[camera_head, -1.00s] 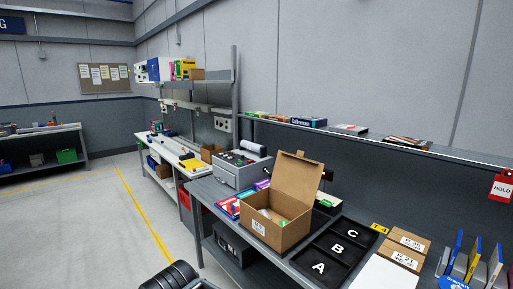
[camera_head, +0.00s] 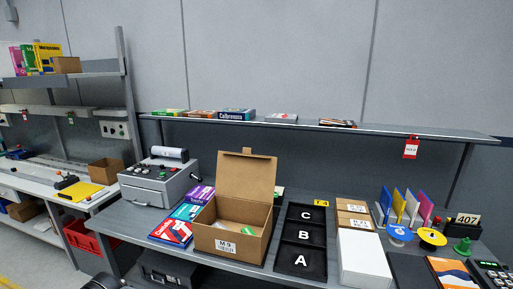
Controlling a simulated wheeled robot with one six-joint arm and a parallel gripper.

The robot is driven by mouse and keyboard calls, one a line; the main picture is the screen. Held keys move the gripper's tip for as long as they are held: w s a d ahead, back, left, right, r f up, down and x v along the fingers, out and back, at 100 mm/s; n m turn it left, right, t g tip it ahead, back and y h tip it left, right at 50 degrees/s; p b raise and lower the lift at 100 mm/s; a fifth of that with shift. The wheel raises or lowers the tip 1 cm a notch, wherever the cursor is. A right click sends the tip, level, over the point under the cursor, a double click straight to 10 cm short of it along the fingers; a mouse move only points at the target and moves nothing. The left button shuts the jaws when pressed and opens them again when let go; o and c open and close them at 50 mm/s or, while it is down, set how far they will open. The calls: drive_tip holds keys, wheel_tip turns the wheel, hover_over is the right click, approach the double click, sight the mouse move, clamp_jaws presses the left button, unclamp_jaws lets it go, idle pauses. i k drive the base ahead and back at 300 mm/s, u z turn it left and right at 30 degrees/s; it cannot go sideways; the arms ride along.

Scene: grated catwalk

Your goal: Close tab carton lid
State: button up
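The tab carton (camera_head: 234,233) is a brown cardboard box with a white label on its front, standing on the grey workbench near the middle of the view. Its lid (camera_head: 246,177) is open and stands up at the back, with a small tab at its top edge.
A black tray (camera_head: 301,241) marked A, B and C lies right of the carton. Books (camera_head: 177,228) lie to its left, near a grey machine (camera_head: 158,182). Small cartons (camera_head: 354,213) and a white box (camera_head: 363,258) are further right. A shelf (camera_head: 300,125) runs behind.

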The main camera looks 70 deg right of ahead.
sight(246, 175)
drive_tip(key=z, duration=0.9)
drive_tip(key=i, duration=0.8)
drive_tip(key=z, duration=0.95)
